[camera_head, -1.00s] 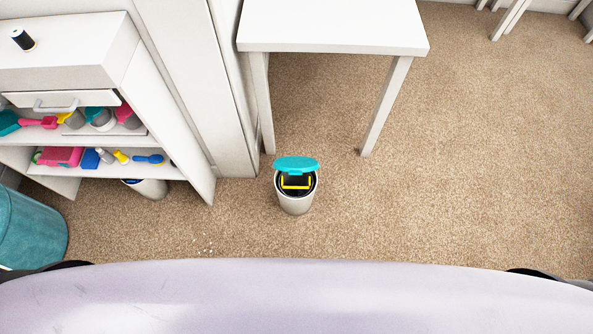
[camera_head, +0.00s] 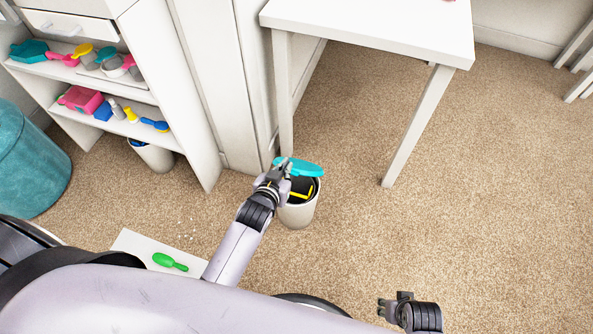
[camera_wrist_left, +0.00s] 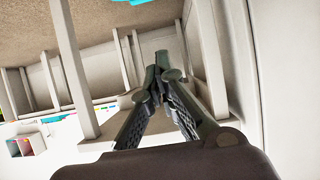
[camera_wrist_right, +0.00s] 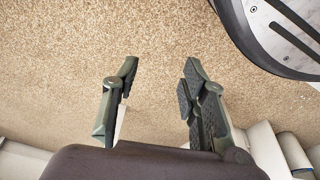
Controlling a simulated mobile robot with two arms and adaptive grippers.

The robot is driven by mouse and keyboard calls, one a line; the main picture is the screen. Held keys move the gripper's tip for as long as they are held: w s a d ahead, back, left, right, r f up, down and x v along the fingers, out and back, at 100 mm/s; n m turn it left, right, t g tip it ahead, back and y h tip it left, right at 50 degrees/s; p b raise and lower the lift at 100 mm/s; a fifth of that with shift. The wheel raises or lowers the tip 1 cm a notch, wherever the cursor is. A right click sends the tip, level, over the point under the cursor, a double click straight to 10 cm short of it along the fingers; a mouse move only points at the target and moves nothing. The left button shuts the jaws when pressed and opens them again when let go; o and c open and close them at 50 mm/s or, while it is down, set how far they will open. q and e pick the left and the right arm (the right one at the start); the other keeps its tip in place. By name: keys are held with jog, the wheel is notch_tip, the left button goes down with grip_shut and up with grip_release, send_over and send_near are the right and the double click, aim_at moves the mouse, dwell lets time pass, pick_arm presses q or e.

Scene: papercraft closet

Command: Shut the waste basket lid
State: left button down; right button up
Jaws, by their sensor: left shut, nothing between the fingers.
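The waste basket (camera_head: 300,214) is a small off-white bin on the carpet by the table's left legs. Its teal lid (camera_head: 306,168) stands raised at the far side, so the dark inside shows, with something yellow in it. My left gripper (camera_head: 286,163) is shut and empty at the lid's left end; I cannot tell whether it touches. Its closed fingers fill the middle of the left wrist view (camera_wrist_left: 160,62), where a sliver of teal shows at the top edge. My right gripper (camera_head: 382,308) is open and empty, low over the carpet away from the basket.
A white table (camera_head: 375,35) stands behind the basket, its legs close by. A white shelf unit (camera_head: 190,150) with brushes is on the left, beside a large teal bin (camera_head: 30,165). A green brush (camera_head: 169,262) lies on a white panel.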

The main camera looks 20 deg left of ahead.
pick_arm(q)
jog(key=b, duration=0.3)
send_over(292, 172)
jog(key=w, duration=0.3)
notch_tip(292, 172, down, 4)
jog(key=shift+f, duration=0.25)
jog(key=shift+s+f, duration=0.85)
jog(key=shift+s, duration=0.15)
jog(key=shift+s+f, duration=0.25)
jog(key=shift+s, duration=0.15)
pick_arm(e)
notch_tip(292, 172, up, 13)
jog(key=w, duration=0.1)
jog(key=shift+f+t, duration=0.15)
jog(key=shift+t, duration=0.25)
pick_arm(q)
jog(key=shift+f+b, duration=0.1)
jog(key=shift+b, duration=0.2)
pick_arm(e)
jog(key=shift+d, duration=0.1)
